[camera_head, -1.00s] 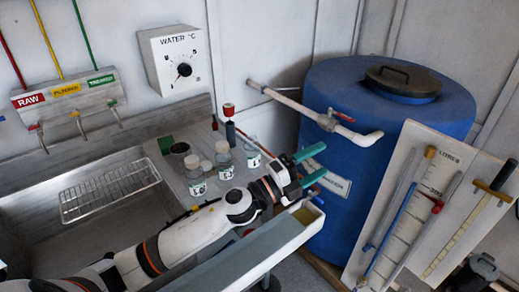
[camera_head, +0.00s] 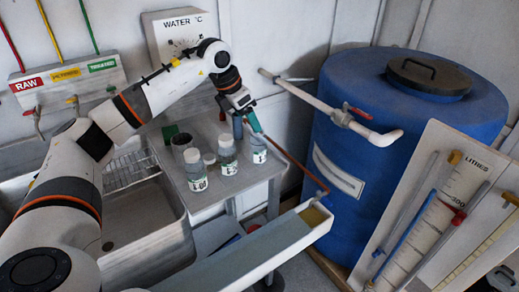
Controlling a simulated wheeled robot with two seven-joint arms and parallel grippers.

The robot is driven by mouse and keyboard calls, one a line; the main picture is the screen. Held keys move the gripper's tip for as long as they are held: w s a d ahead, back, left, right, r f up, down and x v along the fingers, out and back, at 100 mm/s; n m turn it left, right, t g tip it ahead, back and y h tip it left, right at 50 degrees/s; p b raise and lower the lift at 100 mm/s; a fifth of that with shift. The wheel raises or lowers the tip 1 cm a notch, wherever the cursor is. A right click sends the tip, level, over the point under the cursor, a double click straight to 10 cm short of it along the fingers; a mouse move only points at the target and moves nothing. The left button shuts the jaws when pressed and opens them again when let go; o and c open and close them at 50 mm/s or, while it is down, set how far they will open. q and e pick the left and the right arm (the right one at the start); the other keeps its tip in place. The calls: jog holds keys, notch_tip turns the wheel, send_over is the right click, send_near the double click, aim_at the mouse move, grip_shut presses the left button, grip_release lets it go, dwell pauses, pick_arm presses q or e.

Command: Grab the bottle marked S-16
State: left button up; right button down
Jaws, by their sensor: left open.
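The label marks are too small to read surely, so I cannot tell which is S-16. My left gripper (camera_head: 246,128) is open and empty, its teal fingers pointing down. In the picture it is just above the gap between the middle and right bottles, overlapping the right bottle's top. Whether it touches cannot be told. My right gripper is out of view.
A dark cup (camera_head: 181,147) and a small white-capped jar (camera_head: 209,159) stand by the bottles. A blue barrel (camera_head: 345,130) with a pipe (camera_head: 315,102) is to the right. A pale trough (camera_head: 245,257) lies in front; the sink (camera_head: 140,225) is left.

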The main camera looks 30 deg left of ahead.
aim_at(258, 140)
pick_arm(q)
jog(key=b+x, duration=0.2)
jog(key=x, duration=0.3)
jog(key=shift+w+f, duration=0.1)
jog(key=shift+f, duration=0.05)
jog(key=b+x, duration=0.4)
jog(key=x, duration=0.1)
jog(key=shift+a, duration=0.1)
jog(key=shift+c, duration=0.2)
jog(key=c, duration=1)
